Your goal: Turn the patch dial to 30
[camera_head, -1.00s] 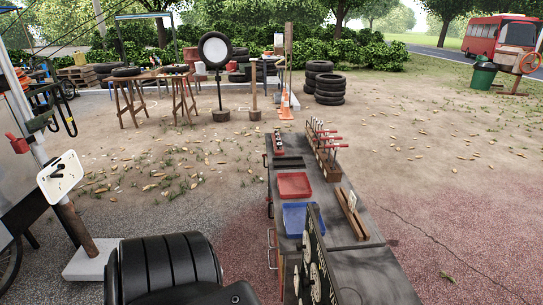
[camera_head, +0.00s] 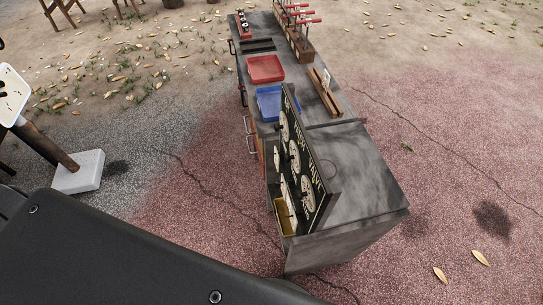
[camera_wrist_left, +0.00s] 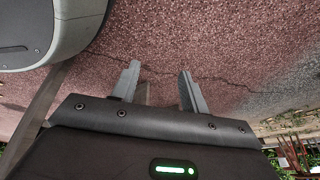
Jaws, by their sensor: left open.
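A dark upright board (camera_head: 318,178) with several pale round dials and lettering stands on the near end of the workbench (camera_head: 363,170). I see it at a steep angle, so I cannot read which dial is the patch dial or where it points. My left gripper (camera_wrist_left: 158,82) shows in the left wrist view. Its two fingers are apart with nothing between them, over reddish ground. It is not in the head view, where a dark part of my own body fills the bottom left. My right gripper is in neither view.
A red tray (camera_head: 266,68), a blue tray (camera_head: 272,101) and a wooden block rack (camera_head: 325,92) sit farther along the bench. Red-handled tools (camera_head: 298,20) stand at its far end. A post on a pale base (camera_head: 80,172) stands at left. The ground left of the board is clear.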

